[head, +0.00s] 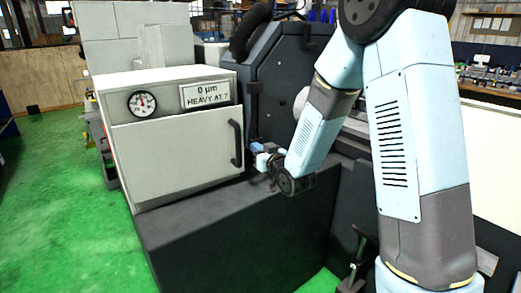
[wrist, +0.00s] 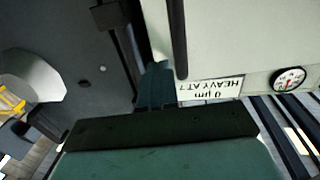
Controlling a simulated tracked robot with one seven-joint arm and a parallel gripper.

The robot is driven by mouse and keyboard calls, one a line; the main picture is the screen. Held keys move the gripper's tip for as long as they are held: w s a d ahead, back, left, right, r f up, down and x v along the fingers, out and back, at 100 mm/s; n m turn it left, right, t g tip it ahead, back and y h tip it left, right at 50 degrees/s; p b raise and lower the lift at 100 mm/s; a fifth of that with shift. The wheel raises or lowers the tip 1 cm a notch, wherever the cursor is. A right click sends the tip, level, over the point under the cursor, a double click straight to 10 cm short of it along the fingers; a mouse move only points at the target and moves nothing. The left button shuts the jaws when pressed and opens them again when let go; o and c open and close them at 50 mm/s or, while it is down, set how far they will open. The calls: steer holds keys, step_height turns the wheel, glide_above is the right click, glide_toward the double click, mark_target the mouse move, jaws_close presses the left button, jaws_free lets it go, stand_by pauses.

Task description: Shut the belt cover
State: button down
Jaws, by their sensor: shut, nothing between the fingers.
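A pale grey panel (head: 175,155) with a dark vertical handle (head: 236,143) fronts the light box at the left; I take it for the belt cover. It looks nearly flush with its box, but I cannot tell whether it is fully closed. My gripper (head: 261,152) is just right of the panel's handle edge, low beside it. In the wrist view, upside down, my gripper's fingers (wrist: 156,86) are together and empty. They point at the dark gap by the panel's edge (wrist: 220,40), left of the handle (wrist: 177,40). Contact cannot be told.
A dial gauge (head: 142,103) and a sign (head: 205,95) reading "0 µm HEAVY AT 7" sit above the panel. A dark machine housing (head: 290,80) stands right behind my gripper. A dark base ledge (head: 230,220) runs below. Green floor (head: 60,190) is open at the left.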

steer(key=x, duration=1.1)
